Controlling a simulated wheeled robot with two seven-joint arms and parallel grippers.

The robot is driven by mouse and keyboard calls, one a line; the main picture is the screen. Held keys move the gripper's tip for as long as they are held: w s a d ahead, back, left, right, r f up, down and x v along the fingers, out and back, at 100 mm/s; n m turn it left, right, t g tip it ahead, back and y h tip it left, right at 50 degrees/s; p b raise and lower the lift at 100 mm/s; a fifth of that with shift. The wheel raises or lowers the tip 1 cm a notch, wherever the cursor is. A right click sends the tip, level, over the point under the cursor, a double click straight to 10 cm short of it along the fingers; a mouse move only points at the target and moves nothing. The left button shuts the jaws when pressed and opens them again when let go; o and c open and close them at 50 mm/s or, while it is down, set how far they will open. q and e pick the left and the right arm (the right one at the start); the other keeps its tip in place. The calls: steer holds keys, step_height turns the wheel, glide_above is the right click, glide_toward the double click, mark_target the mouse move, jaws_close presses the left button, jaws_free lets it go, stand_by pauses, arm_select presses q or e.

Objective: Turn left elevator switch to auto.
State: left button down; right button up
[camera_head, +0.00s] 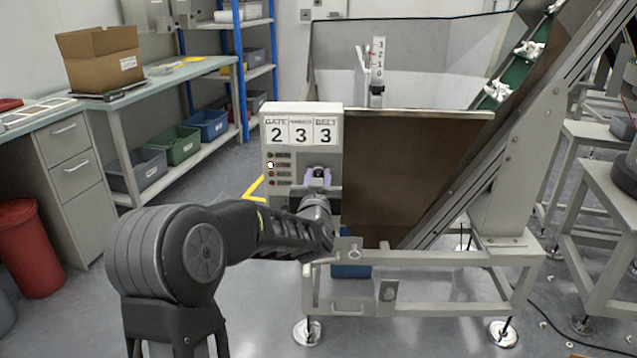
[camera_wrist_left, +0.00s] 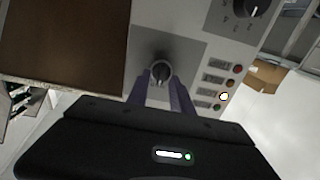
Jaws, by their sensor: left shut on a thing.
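The elevator's control box (camera_head: 300,109) is a pale panel with a display reading 2, 3, 3 under gate and belt labels. My left gripper (camera_head: 318,174) reaches the lower part of its face and hides most of the switch there. In the left wrist view, the switch (camera_wrist_left: 160,72) is a round dark knob on a grey plate (camera_wrist_left: 188,50). My left gripper (camera_wrist_left: 161,82) has its two purple fingers on either side of the knob, shut on it. The knob's pointer runs roughly up and down in that view. Its position labels cannot be read. My right gripper is not in view.
A second dark knob (camera_wrist_left: 246,6) sits at the panel's other end. A column of indicator lamps (camera_head: 270,165) includes one lit white. A brown panel (camera_head: 400,180) and the inclined conveyor (camera_head: 530,130) stand to the right. A workbench (camera_head: 150,85) stands at the left.

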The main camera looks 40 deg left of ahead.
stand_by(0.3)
arm_select(q)
steer(key=c, duration=1.1)
jaws_free()
steer(key=p+v, duration=0.1)
steer(key=v, duration=0.6)
steer(key=shift+s+d+f, duration=0.1)
steer(key=shift+s+d, duration=0.15)
steer(key=shift+s, duration=0.05)
